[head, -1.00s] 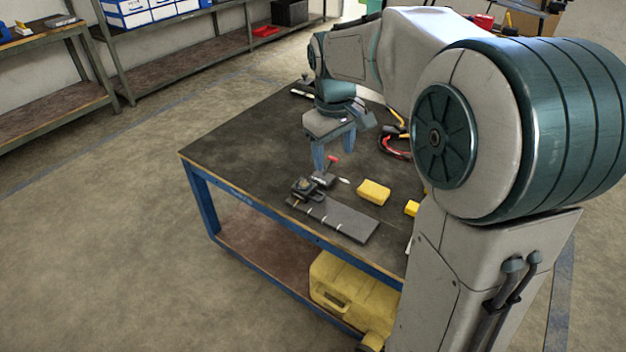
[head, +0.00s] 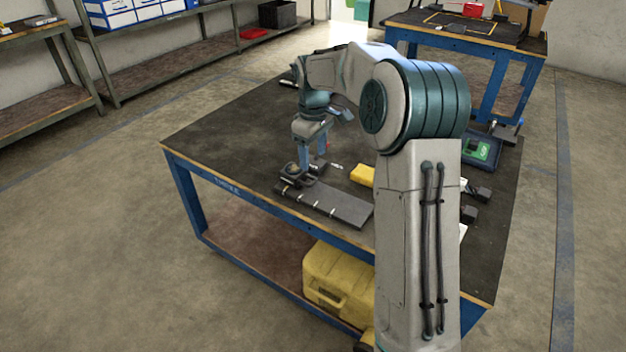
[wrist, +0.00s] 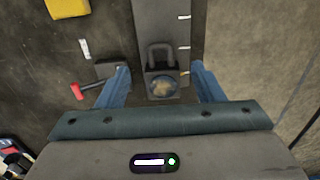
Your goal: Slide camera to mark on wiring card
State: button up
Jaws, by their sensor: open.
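The camera, a small dark block with a round lens and a loop handle (wrist: 161,84), sits at one end of a dark grey rail (wrist: 162,20). It also shows in the head view (head: 289,168), on the near part of the table. The rail (head: 342,207) has several white marks along one edge. My gripper (wrist: 161,80) is open, with one finger on each side of the camera; I cannot tell whether they touch it. In the head view my gripper (head: 306,164) is low over the rail's left end. I cannot make out the wiring card for certain.
A small dark block with a red knob (wrist: 78,91) lies left of the left finger in the wrist view. A yellow block (head: 362,175) lies behind the rail. My arm hides part of the table's right side. The table's left part (head: 225,135) is clear.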

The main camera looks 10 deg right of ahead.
notch_tip(320, 180, down, 8)
jog(key=shift+r+b, duration=0.1)
jog(key=shift+b, duration=0.75)
grip_shut()
jog(key=shift+s+d, duration=0.35)
jog(key=s+d, duration=0.3)
jog(key=shift+d+p, duration=0.2)
jog(key=shift+p, duration=0.2)
grip_release()
jog(key=shift+w+a, duration=0.1)
jog(key=shift+a, duration=0.2)
notch_tip(320, 180, up, 14)
jog(key=p, duration=0.3)
jog(key=shift+p, duration=0.35)
